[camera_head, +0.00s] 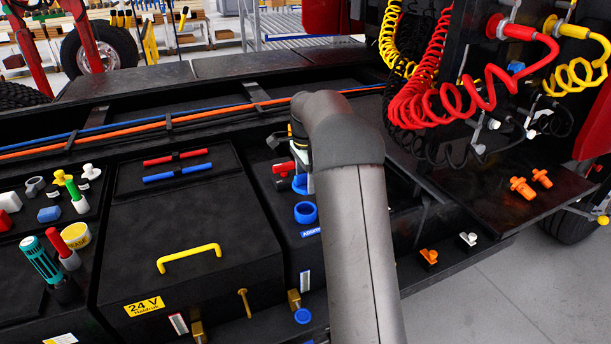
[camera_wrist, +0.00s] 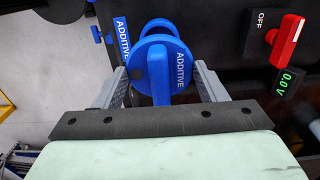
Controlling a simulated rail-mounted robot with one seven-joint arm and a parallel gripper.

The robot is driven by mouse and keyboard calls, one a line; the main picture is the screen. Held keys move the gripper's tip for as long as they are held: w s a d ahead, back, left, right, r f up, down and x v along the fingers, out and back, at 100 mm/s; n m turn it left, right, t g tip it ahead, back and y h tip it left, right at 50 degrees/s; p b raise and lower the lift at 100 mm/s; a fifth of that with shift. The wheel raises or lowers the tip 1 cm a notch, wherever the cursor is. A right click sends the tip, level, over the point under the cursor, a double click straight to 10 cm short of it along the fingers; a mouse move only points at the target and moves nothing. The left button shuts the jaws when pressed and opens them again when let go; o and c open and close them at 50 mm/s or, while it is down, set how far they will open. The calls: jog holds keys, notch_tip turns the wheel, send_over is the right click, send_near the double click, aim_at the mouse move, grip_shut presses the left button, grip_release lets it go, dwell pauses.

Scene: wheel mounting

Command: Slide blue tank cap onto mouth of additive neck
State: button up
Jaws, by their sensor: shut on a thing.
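The blue tank cap (camera_wrist: 158,70), marked ADDITIVE, is between the two grey fingers of my gripper (camera_wrist: 161,82), which is shut on it. In the head view the cap (camera_head: 300,184) is partly hidden by my arm. The blue additive neck (camera_head: 305,212) stands on the black box with its round mouth uncovered, and the cap shows just behind it in the picture. In the wrist view the neck (camera_wrist: 168,24) shows partly behind the cap, offset toward the picture's top. The gap between cap and neck cannot be judged.
A red switch (camera_wrist: 287,41) marked OFF and a 0.0 V display (camera_wrist: 288,82) sit to the right in the wrist view. A yellow handle (camera_head: 189,257) is on the box to the left. Red coiled hose (camera_head: 440,95) hangs at the right.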

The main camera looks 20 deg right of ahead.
jog(key=shift+f+b, duration=1.55)
jog(key=shift+f, duration=1.25)
jog(key=shift+f, duration=0.2)
jog(key=shift+f+b, duration=0.85)
jog(key=shift+f, duration=0.4)
jog(key=shift+r, duration=0.1)
jog(key=o, duration=1.2)
jog(key=shift+c, duration=0.2)
jog(key=shift+r, duration=0.1)
